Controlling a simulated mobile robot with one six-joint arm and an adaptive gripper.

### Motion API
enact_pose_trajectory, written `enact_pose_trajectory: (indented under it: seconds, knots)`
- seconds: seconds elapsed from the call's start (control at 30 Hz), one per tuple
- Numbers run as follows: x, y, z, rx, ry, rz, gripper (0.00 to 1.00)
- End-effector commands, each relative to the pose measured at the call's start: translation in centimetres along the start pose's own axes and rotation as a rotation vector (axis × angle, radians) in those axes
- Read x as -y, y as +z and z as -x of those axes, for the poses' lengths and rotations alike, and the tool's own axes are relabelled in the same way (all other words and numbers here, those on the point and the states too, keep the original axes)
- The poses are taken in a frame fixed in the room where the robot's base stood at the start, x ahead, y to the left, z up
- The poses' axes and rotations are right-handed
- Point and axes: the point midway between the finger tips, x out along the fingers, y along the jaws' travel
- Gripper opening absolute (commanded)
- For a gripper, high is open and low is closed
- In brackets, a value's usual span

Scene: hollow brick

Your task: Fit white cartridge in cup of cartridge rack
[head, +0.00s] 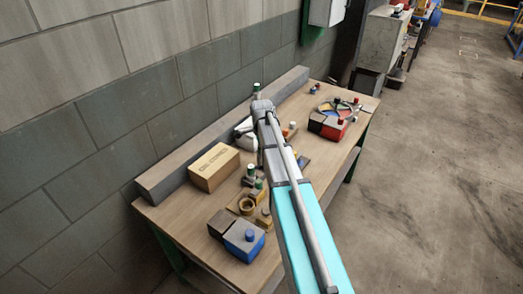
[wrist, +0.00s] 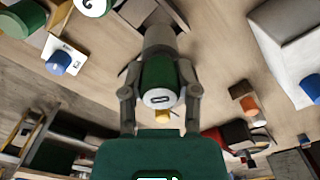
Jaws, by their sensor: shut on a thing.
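In the wrist view my gripper (wrist: 159,72) is shut on a cylinder that I take for the white cartridge (wrist: 160,99). It has a white end face with a dark mark and a green band, and the fingers stand on both sides of it. A yellow-brown block with a round open cup (head: 246,205), which looks like the cartridge rack, sits on the bench nearer than the arm's end. The cartridge appears apart from it.
A cardboard box (head: 215,168) stands left of the arm. A blue box (head: 245,241) is at the near end. A red box (head: 329,127) and a round tray with coloured parts are at the far right. A grey beam (head: 225,133) runs along the wall side.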

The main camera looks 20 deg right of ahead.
Motion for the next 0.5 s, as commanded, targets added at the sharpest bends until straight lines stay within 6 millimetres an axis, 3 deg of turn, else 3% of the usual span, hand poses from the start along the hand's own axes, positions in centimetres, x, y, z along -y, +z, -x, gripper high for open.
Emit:
enact_pose_trajectory:
  seconds: [0.1, 0.5]
  knots:
    - [0.0, -0.02, -1.23, 0.0, 0.0, 0.0, 0.0]
    - [0.0, -0.02, -0.81, 0.0, 0.0, 0.0, 0.0]
